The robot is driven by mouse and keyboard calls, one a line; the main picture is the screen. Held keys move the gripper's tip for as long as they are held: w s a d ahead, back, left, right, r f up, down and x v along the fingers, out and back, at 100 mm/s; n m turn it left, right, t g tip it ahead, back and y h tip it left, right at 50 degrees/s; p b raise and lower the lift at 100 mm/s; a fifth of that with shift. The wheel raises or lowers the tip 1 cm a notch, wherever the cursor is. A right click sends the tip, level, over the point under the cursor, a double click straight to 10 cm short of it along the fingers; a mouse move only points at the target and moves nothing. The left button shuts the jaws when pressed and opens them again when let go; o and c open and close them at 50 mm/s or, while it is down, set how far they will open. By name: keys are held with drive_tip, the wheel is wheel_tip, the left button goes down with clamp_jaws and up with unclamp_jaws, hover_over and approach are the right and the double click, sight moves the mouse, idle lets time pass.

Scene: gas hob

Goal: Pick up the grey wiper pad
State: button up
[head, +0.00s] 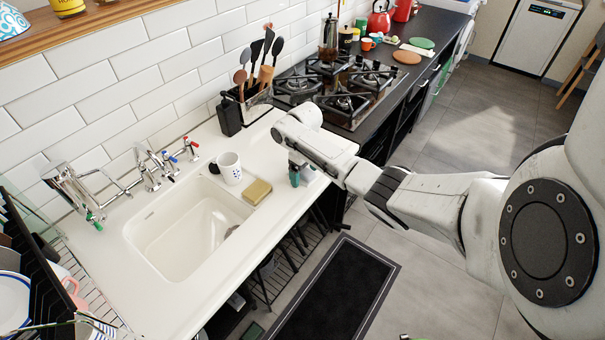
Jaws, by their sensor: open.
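I cannot clearly make out the grey wiper pad. A small grey shape (231,230) lies at the right side inside the white sink (165,262); I cannot tell whether it is the pad. My gripper (296,178) is over the counter to the right of the sink, pointing down. It is open, with nothing seen between its fingers. My gripper and wrist hide part of the counter there. A yellow sponge (257,191) lies on the sink's right ledge, to the left of my gripper.
A white mug (229,168) stands behind the sponge. A utensil holder (257,102) and a black bottle (228,114) stand at the wall. The gas hob (337,88) is behind my arm. Taps (150,170) and a dish rack (70,280) are at left.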

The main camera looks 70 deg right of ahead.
drive_tip(key=shift+c, duration=0.4)
drive_tip(key=c, duration=1.1)
drive_tip(key=shift+o, duration=0.2)
drive_tip(key=shift+r, duration=0.15)
drive_tip(key=shift+r, duration=0.65)
drive_tip(key=s+a+r+p, duration=0.5)
drive_tip(key=s+a+r, duration=0.2)
drive_tip(key=a+r, duration=0.4)
drive_tip(key=shift+s+a+r, duration=0.15)
drive_tip(key=shift+a+r, duration=0.1)
drive_tip(key=shift+a, duration=0.2)
